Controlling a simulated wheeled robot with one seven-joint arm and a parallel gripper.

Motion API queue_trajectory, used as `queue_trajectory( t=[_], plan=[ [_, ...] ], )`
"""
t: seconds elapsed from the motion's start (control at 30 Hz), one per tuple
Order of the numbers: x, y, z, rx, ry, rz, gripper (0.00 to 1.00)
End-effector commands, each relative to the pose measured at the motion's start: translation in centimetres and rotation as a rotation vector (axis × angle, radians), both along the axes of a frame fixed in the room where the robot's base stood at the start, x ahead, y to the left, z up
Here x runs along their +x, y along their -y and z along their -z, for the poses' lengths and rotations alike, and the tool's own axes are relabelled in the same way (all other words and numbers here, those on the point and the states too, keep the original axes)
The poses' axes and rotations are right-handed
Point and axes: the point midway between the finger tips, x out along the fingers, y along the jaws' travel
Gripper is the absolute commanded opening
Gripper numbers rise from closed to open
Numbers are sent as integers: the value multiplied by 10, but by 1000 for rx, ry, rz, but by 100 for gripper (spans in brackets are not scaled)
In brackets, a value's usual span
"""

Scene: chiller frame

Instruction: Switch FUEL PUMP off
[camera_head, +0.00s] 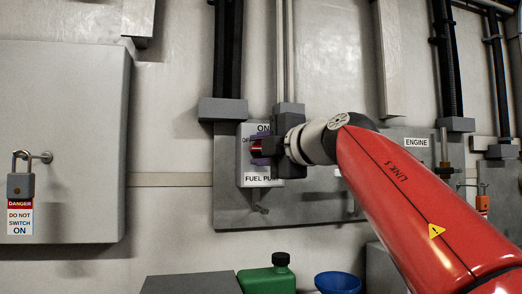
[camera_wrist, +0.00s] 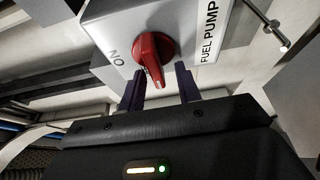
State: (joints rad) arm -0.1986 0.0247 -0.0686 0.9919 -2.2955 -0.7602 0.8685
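The FUEL PUMP switch box (camera_head: 246,172) is a light grey panel on the wall, with ON at its top and OFF, partly covered, at its left. Its red rotary knob (camera_head: 256,148) lies roughly sideways in the head view. In the wrist view the knob (camera_wrist: 152,50) has its handle pointing down the picture, away from the word ON at the left. My gripper (camera_head: 264,148) is at the box, coming from the right. Its two dark purple fingers (camera_wrist: 159,88) are apart, on either side of the handle tip, with visible gaps. I cannot tell whether either touches it.
An ENGINE switch label (camera_head: 416,142) is to the right, partly behind my arm. A padlock with a danger tag (camera_head: 20,186) hangs on the left cabinet (camera_head: 70,110). A green canister (camera_head: 268,280) and blue funnel (camera_head: 338,283) stand below.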

Motion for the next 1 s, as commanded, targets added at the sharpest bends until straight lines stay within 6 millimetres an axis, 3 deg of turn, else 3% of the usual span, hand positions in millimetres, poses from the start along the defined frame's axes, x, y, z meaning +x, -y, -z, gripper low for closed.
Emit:
queue_trajectory(
  t=[0.5, 1.0],
  plan=[
    [-56, 46, 0, -1, -1, 3, 34],
    [-59, 48, 0, -1, -1, 1, 34]
  ],
)
